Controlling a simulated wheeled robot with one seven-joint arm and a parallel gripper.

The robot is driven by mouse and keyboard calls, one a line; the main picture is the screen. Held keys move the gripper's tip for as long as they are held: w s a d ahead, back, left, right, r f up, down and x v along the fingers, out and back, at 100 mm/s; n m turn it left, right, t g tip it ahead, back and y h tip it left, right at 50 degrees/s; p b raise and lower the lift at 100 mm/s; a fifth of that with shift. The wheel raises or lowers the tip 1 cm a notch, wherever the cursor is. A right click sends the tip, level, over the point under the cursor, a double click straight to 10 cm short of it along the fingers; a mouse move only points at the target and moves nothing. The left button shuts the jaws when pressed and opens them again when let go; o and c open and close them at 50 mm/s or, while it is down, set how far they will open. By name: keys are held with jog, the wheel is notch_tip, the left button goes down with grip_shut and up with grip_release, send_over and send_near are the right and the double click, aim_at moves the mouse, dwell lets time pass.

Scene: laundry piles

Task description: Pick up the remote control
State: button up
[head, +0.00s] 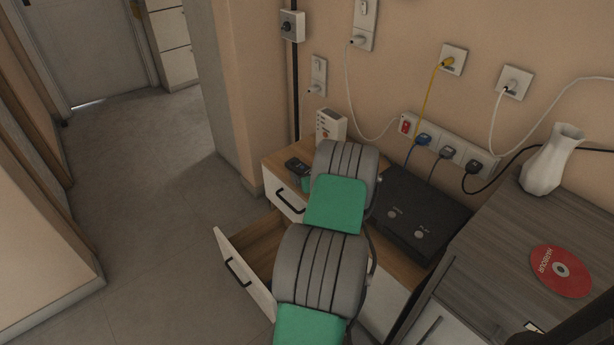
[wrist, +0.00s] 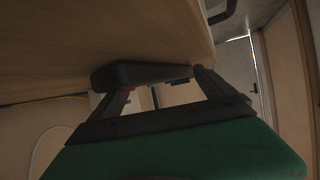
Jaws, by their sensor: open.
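A dark, slim handheld object that looks like the remote control (head: 298,166) lies on the wooden top of the small drawer cabinet, left of my arm in the head view. In the wrist view a dark, long object, likely the same remote (wrist: 140,73), lies against the wooden surface just beyond my fingertips. My gripper (wrist: 163,82) is open, with one finger near each end of the visible part of it. I cannot tell whether the fingers touch it. My arm hides most of the gripper in the head view.
The cabinet's lower drawer (head: 245,275) stands open. A white box-shaped device (head: 331,124) is behind the remote and a black box (head: 415,215) is right of my arm. A white vase (head: 549,160) and red disc (head: 561,270) sit on the grey cabinet. Floor at left is clear.

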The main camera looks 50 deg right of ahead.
jog(key=shift+w+d+f, duration=0.15)
jog(key=shift+w, duration=0.15)
jog(key=shift+s, duration=0.1)
jog(key=c, duration=1.9)
jog(key=shift+c, duration=0.6)
